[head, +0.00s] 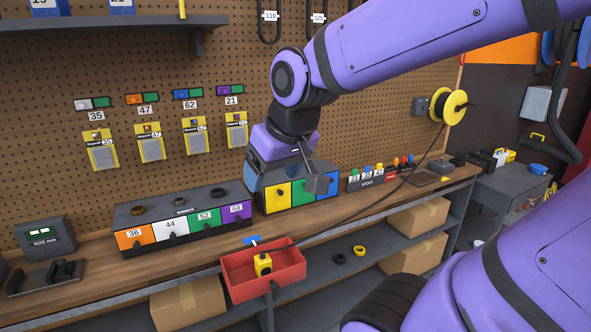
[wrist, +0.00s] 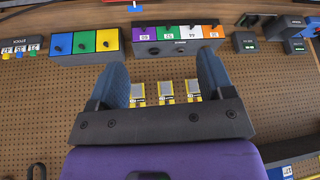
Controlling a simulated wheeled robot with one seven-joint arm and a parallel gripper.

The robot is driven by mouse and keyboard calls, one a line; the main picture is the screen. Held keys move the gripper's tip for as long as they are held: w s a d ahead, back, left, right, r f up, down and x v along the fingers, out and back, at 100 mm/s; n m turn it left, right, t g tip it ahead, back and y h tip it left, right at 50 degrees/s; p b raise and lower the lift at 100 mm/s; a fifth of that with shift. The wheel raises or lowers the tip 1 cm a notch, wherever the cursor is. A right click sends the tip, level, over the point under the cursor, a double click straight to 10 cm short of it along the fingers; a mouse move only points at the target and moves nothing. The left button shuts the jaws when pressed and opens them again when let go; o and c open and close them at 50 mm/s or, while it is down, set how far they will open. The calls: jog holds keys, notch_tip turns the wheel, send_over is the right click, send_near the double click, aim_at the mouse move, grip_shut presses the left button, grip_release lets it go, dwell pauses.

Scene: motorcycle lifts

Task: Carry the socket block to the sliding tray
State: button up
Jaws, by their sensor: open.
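A small yellow block with dark openings (head: 263,264), which looks like the socket block, sits inside a red tray (head: 287,284). The red tray projects from the front of the bench and looks like the sliding tray. A thin black cable runs from the yellow reel on the wall down toward the yellow block. My gripper (head: 280,172) is over the back of the bench, behind and above the tray, by the yellow, green and blue box. In the wrist view my gripper (wrist: 163,78) is open, with nothing between its fingers. Neither the yellow block nor the tray's inside is clear there.
The yellow, green and blue box (head: 300,194) stands close under my gripper. A numbered row of bins (head: 180,229) is to its left and a stock rack (head: 378,177) to its right. A yellow cable reel (head: 448,106) hangs on the pegboard.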

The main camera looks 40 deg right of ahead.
jog(key=s+a+r, duration=0.1)
jog(key=s+r, duration=0.2)
jog(key=s, duration=0.3)
jog(key=shift+s+n, duration=0.3)
jog(key=shift+s, duration=0.1)
jog(key=shift+c, duration=0.2)
